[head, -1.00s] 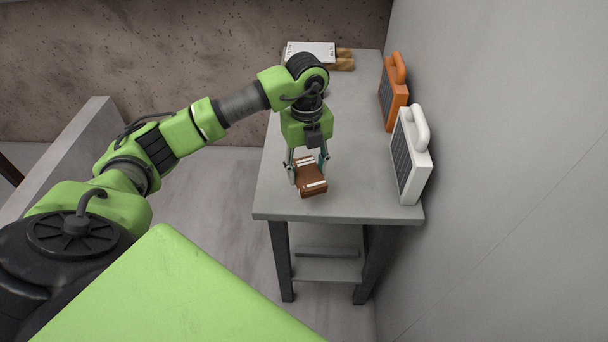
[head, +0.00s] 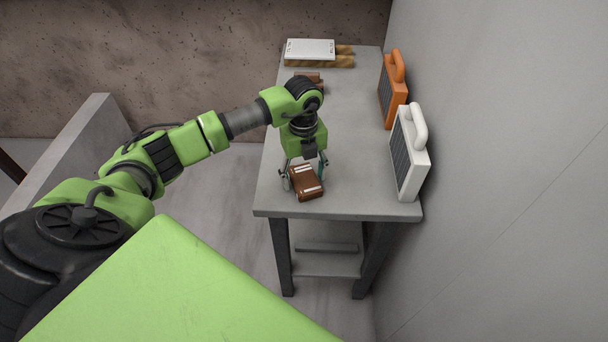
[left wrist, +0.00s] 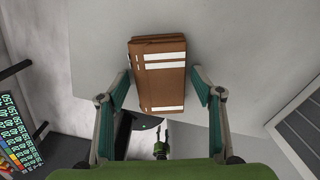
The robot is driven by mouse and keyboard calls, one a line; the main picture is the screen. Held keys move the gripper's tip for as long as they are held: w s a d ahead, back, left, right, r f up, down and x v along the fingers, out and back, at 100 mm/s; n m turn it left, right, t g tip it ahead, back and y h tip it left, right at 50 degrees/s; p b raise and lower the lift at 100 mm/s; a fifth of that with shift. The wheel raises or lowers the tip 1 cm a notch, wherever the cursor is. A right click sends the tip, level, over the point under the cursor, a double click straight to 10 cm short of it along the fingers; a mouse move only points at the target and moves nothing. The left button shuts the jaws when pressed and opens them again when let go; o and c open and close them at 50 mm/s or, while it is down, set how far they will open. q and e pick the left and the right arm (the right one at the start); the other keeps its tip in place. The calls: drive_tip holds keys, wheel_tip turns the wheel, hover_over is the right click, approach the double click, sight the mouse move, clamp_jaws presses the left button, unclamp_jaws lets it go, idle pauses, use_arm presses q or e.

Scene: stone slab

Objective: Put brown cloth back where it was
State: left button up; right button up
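The brown cloth (head: 306,184) is a folded bundle with pale stripes, near the front left of the grey table top (head: 350,199). It appears to lie flat on the table. In the left wrist view the cloth (left wrist: 160,82) sits between and just beyond the fingertips. My left gripper (head: 304,170) is right above it, pointing down, with its fingers apart on either side. In the left wrist view the left gripper (left wrist: 162,78) shows a narrow gap beside the cloth.
An orange case (head: 392,92) and a white case (head: 410,153) stand along the right edge, by the wall. A white stack on wooden blocks (head: 318,53) is at the back. Another brown folded item (head: 309,77) is partly hidden by my arm. The table's middle is clear.

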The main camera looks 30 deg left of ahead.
sight(303, 177)
use_arm(q)
drive_tip(key=shift+r, duration=0.15)
wheel_tip(303, 177, up, 12)
drive_tip(key=b, duration=0.2)
idle(0.5)
drive_tip(key=shift+a, duration=0.1)
